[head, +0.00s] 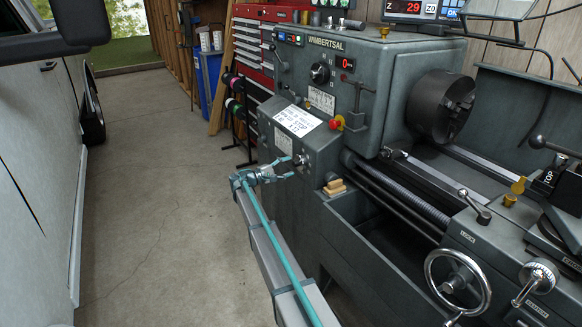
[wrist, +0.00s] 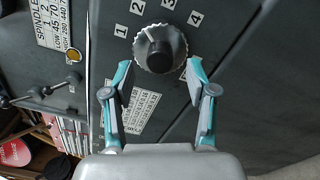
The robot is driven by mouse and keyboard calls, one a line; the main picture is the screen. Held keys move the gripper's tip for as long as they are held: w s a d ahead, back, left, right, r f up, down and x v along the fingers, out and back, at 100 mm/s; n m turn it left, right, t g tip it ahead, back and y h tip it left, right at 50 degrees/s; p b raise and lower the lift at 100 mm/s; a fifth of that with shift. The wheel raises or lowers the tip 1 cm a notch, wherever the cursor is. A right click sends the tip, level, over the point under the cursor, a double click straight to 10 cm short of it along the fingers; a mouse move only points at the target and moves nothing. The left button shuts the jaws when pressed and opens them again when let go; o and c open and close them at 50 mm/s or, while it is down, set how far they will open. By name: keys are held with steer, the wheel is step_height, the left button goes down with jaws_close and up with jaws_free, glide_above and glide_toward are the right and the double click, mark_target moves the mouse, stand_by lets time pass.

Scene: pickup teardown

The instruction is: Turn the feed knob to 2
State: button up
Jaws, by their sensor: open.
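The feed knob (wrist: 160,48) is a dark round knob with a pale scalloped rim. It sits on the lathe's grey front panel, ringed above by number plates 1, 2, 3 and 4. Its small white mark points up and left, toward the plate 2 (wrist: 138,6) side; the exact setting is hard to tell. My gripper (wrist: 159,70) is open, its two teal-edged fingers below and to either side of the knob, apart from it. In the head view, my gripper (head: 290,165) is at the lathe's lower left panel, partly hiding the knob.
The lathe headstock (head: 335,75) rises above the panel. A red stop button (head: 336,123) and a lever stand to the upper right. Wooden blocks (head: 334,187) lie on a ledge at right. A spool rack (head: 236,105) is behind at left. The floor at left is clear.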

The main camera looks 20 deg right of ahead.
steer(key=s+a, duration=0.1)
steer(key=a, duration=0.8)
steer(key=shift+s+a, duration=0.2)
steer(key=shift+f, duration=0.15)
steer(key=s+a+f+m+g+y+p, duration=0.1)
steer(key=s+a+f+y, duration=0.25)
steer(key=s+f, duration=0.8)
steer(key=s+a+f+m+g+y+p, duration=0.15)
steer(key=s+f+y, duration=0.25)
steer(key=s+f, duration=0.7)
steer(key=s+a+f+m+g+y, duration=0.1)
steer(key=s+a+f+g+y, duration=0.2)
steer(key=s+f, duration=0.75)
steer(key=s+a+f+m+g+y+p, duration=0.1)
steer(key=s+a+g+y+p, duration=0.1)
steer(key=s, duration=1.9)
steer(key=s+a+m+g+y+p, duration=0.1)
steer(key=s+a+y, duration=0.4)
steer(key=s, duration=1.6)
steer(key=shift+s+a+f+m+g+p, duration=0.25)
steer(key=shift+a+f+m+g+p, duration=0.15)
steer(key=shift+a+p, duration=0.35)
steer(key=shift+d+y, duration=0.1)
steer(key=shift+y, duration=0.15)
